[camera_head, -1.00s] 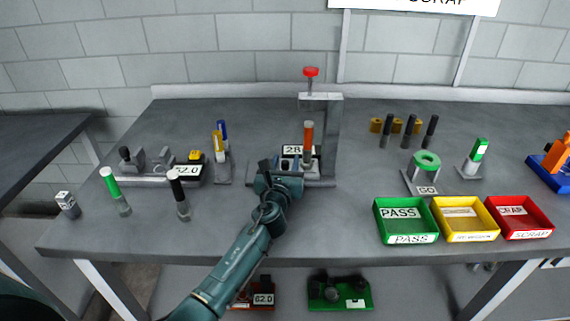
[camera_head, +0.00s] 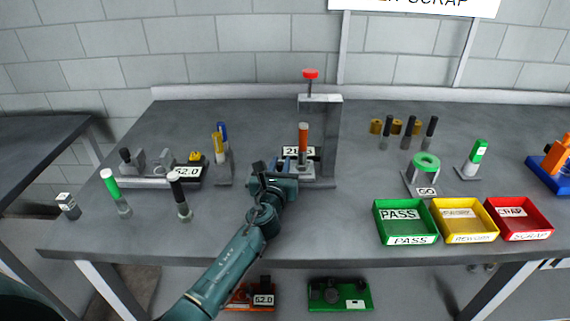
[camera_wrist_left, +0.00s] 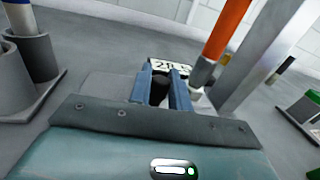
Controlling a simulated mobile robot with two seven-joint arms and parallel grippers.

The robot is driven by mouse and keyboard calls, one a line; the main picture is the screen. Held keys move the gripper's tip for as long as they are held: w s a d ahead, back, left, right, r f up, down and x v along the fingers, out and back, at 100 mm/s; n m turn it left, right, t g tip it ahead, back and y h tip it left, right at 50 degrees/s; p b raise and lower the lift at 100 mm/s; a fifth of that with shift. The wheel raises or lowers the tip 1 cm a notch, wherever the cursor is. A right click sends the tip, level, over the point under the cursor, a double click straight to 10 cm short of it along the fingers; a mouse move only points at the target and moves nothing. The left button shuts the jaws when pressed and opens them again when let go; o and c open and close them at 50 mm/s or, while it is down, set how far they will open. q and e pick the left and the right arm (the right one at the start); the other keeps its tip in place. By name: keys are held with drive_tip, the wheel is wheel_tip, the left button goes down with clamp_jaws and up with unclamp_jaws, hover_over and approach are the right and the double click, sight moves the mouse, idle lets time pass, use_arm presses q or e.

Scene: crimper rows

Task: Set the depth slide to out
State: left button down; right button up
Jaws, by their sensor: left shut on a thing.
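The press stand (camera_head: 328,140) is a grey upright frame with a red knob (camera_head: 310,74) on top. At its foot is a slide with a numbered label (camera_head: 291,152), partly hidden. An orange-topped rod (camera_head: 303,137) stands upright there in a grey socket. My left gripper (camera_head: 284,166) is at the slide's front left. In the left wrist view its blue fingers (camera_wrist_left: 160,92) are shut around a small dark knob (camera_wrist_left: 159,88), which I take as the depth slide's knob. The orange rod (camera_wrist_left: 226,30) stands just right of the fingers. The slide's body is mostly hidden by the gripper.
Left are a 52.0 fixture (camera_head: 186,172), a holder (camera_head: 223,170) with yellow and blue rods, and green and black-topped rods. Right are a green ring gauge (camera_head: 426,165) and green (camera_head: 404,237), yellow (camera_head: 466,234) and red (camera_head: 519,232) trays.

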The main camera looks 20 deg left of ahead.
use_arm(q)
drive_tip(key=a, duration=0.2)
drive_tip(key=s+a+p, duration=0.1)
drive_tip(key=a, duration=0.1)
drive_tip(key=s+a, duration=0.1)
drive_tip(key=a, duration=0.1)
drive_tip(key=shift+a, duration=0.7)
use_arm(e)
drive_tip(key=shift+s+d+f+h, duration=0.1)
drive_tip(key=shift+s+d+h, duration=0.15)
drive_tip(key=shift+d, duration=0.2)
use_arm(q)
drive_tip(key=c, duration=1.4)
unclamp_jaws()
drive_tip(key=shift+s+a, duration=0.1)
drive_tip(key=shift+a, duration=0.05)
drive_tip(key=shift+o, duration=0.3)
use_arm(e)
drive_tip(key=shift+w+a+r, duration=0.1)
drive_tip(key=shift+w+r, duration=0.05)
drive_tip(key=shift+r, duration=0.05)
use_arm(q)
drive_tip(key=shift+s, duration=0.2)
drive_tip(key=s, duration=0.4)
drive_tip(key=s+d, duration=0.1)
drive_tip(key=s, duration=0.7)
drive_tip(key=shift+s+d, duration=0.35)
